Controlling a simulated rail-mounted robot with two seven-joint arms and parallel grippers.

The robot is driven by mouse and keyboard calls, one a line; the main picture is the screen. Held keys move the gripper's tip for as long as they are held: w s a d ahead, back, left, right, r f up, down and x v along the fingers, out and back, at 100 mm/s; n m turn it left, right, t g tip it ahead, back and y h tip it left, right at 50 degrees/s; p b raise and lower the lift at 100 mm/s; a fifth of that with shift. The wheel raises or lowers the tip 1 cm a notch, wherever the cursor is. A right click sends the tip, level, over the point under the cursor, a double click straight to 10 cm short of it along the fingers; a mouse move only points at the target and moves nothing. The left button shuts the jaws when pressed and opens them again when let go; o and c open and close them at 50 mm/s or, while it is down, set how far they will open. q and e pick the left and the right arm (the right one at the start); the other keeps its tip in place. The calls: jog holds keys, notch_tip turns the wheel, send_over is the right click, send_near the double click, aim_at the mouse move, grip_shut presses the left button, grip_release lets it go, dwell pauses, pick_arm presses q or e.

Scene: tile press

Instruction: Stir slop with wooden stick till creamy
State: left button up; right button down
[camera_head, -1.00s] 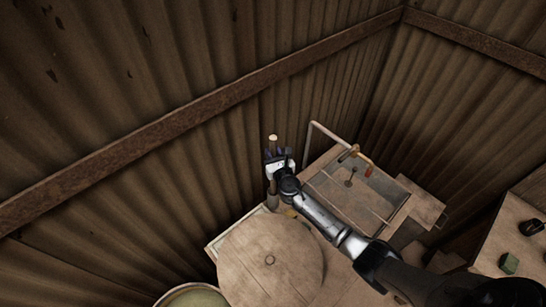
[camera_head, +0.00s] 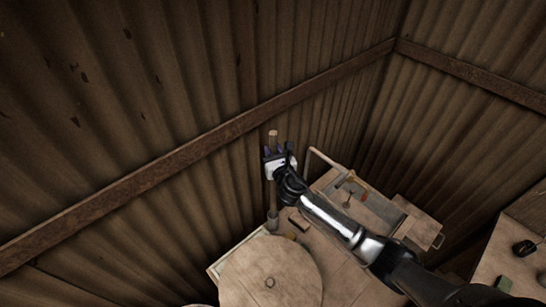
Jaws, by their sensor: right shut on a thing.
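My right gripper (camera_head: 274,156) is shut on the wooden stick (camera_head: 273,134) and holds it about upright beside the corrugated wall. The stick's pale top shows above the fingers. Its lower part runs down to a grey end or holder at the table's back edge; I cannot tell whether it is free there. The rim of a round tub (camera_head: 198,305) just shows at the bottom edge. Its contents, and any slop, are out of view. My left gripper is not in view.
A round wooden lid or disc (camera_head: 270,284) lies on the table in front of the stick. Another table (camera_head: 505,262) with small objects is at the far right. Corrugated walls close off the back.

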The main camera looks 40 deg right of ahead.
aim_at(273, 132)
notch_tip(273, 132, up, 5)
jog(key=p, duration=0.3)
jog(key=shift+p, duration=0.4)
notch_tip(273, 132, up, 3)
jog(key=shift+f+p, duration=0.1)
jog(key=shift+p, duration=0.9)
jog(key=shift+r, duration=4.3)
jog(key=shift+a, duration=0.1)
